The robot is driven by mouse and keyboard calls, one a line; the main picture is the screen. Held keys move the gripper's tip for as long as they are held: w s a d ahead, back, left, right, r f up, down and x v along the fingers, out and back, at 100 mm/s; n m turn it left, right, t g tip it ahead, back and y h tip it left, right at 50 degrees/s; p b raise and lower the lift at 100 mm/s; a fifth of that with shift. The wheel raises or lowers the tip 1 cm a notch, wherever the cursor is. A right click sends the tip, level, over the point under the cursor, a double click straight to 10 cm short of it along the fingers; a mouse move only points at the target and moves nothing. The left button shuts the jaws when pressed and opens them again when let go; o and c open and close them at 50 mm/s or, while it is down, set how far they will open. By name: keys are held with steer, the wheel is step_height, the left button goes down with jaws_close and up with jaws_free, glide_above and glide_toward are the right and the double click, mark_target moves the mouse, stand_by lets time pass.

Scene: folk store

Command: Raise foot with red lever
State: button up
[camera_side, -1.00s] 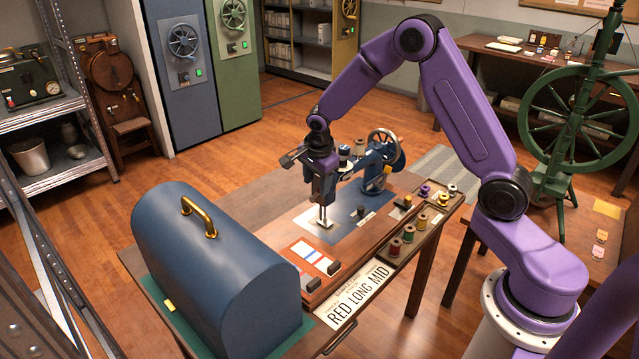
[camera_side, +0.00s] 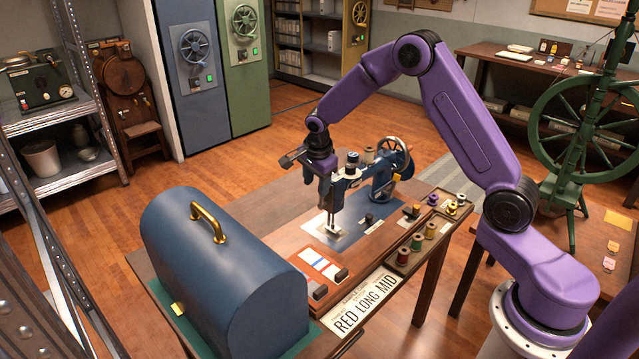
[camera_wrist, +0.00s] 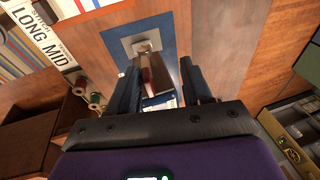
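The blue sewing machine (camera_side: 380,178) stands on the wooden table, with its head at its left end. The presser foot area (camera_side: 333,231) is below the head, over a pale metal plate (camera_side: 316,228). My gripper (camera_side: 318,188) is at the left end of the head, pointing down and partly overlapping it.
A big blue domed case (camera_side: 225,275) with a brass handle fills the table's near left. A card reading "RED LONG MID" (camera_side: 364,304) lies at the front edge, beside a stitch sample board (camera_side: 320,268). Thread spools (camera_side: 417,243) stand in a tray on the right.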

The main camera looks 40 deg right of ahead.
steer(key=shift+w+f, duration=0.4)
steer(key=shift+w, duration=0.4)
steer(key=shift+w+f, duration=0.35)
steer(key=shift+w, duration=0.4)
steer(key=shift+s+r, duration=0.1)
steer(key=shift+s, duration=0.2)
steer(key=v, duration=0.8)
stand_by(0.7)
stand_by(0.4)
